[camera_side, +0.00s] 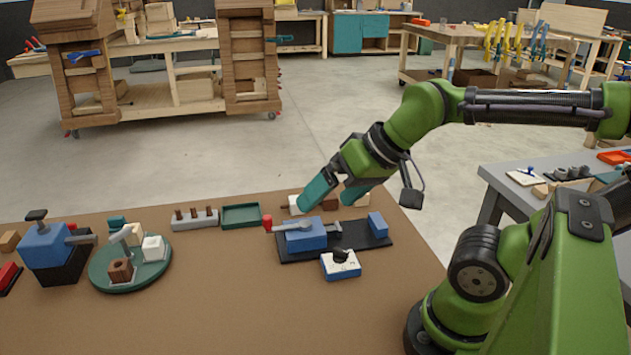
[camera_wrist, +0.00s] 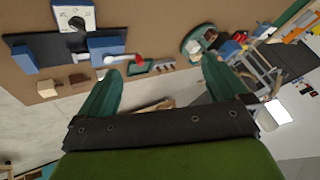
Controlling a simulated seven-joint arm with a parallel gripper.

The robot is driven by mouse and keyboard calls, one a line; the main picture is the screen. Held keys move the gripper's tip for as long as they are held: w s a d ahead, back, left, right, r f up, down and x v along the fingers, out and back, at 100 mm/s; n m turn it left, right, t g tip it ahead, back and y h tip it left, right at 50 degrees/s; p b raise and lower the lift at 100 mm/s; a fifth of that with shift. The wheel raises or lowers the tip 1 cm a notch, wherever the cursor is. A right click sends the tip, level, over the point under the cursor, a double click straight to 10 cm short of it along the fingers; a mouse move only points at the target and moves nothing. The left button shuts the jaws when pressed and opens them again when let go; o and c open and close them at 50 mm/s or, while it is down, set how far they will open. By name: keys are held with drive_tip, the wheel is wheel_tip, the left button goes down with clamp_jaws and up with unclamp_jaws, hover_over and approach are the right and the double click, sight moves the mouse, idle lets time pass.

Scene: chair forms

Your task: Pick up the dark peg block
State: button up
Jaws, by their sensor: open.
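A dark brown block (camera_side: 330,202), which looks like the dark peg block, lies near the far edge of the table. It partly shows between my finger silhouettes in the side view. In the wrist view the brown block (camera_wrist: 79,80) lies left of both fingers, not between them. My gripper (camera_side: 327,203) is open and empty, with its green fingers pointing down. In the wrist view the gripper (camera_wrist: 161,65) has its fingers wide apart. A pale block (camera_wrist: 47,88) sits beside the brown one; any peg on the brown block is too small to make out.
A black plate (camera_side: 292,254) with a blue clamp (camera_side: 306,236) and blue block (camera_side: 378,225) lies in front. Nearby are a white-and-blue knob box (camera_side: 341,265), a green tray (camera_side: 241,216), a rack of brown pegs (camera_side: 195,219) and a round green plate (camera_side: 131,277).

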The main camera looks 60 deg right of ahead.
drive_tip(key=c, duration=0.4)
drive_tip(key=m+g+h, duration=0.2)
drive_tip(key=m+g, duration=0.5)
drive_tip(key=m, duration=1.1)
hover_over(329, 201)
drive_tip(key=d, duration=0.1)
wheel_tip(329, 201, down, 8)
drive_tip(key=f, duration=0.1)
drive_tip(key=w+d+r+m, duration=0.1)
drive_tip(key=r+m, duration=0.1)
drive_tip(key=m, duration=0.3)
wheel_tip(329, 201, down, 17)
drive_tip(key=shift+w+r, duration=0.1)
drive_tip(key=shift+r, duration=0.05)
